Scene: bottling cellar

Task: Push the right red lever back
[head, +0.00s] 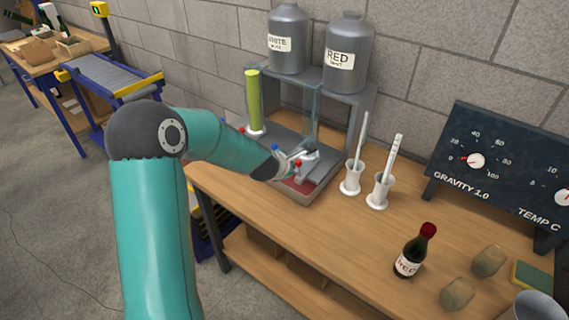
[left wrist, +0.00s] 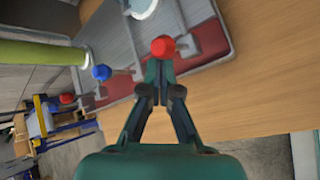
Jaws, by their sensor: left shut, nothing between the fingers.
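The right red lever's knob (head: 298,162) shows at the front of the dispensing station, just beside my left gripper (head: 291,172). In the left wrist view the same red knob (left wrist: 162,46) is right beyond the closed fingertips of my left gripper (left wrist: 160,66). I cannot tell whether they touch. My left gripper is shut and empty. A blue knob (head: 275,147) and another red knob (head: 241,130) stand further left in the row; both also show in the left wrist view, blue (left wrist: 101,72) and red (left wrist: 66,98). My right gripper is not in view.
Two grey tanks labelled white (head: 288,42) and red (head: 345,58) stand on the station's top. A yellow-green cylinder (head: 254,100) stands at its left. Two white holders (head: 351,180) (head: 378,193), a bottle (head: 413,252) and a gauge board (head: 497,170) are to the right. The bench's middle front is clear.

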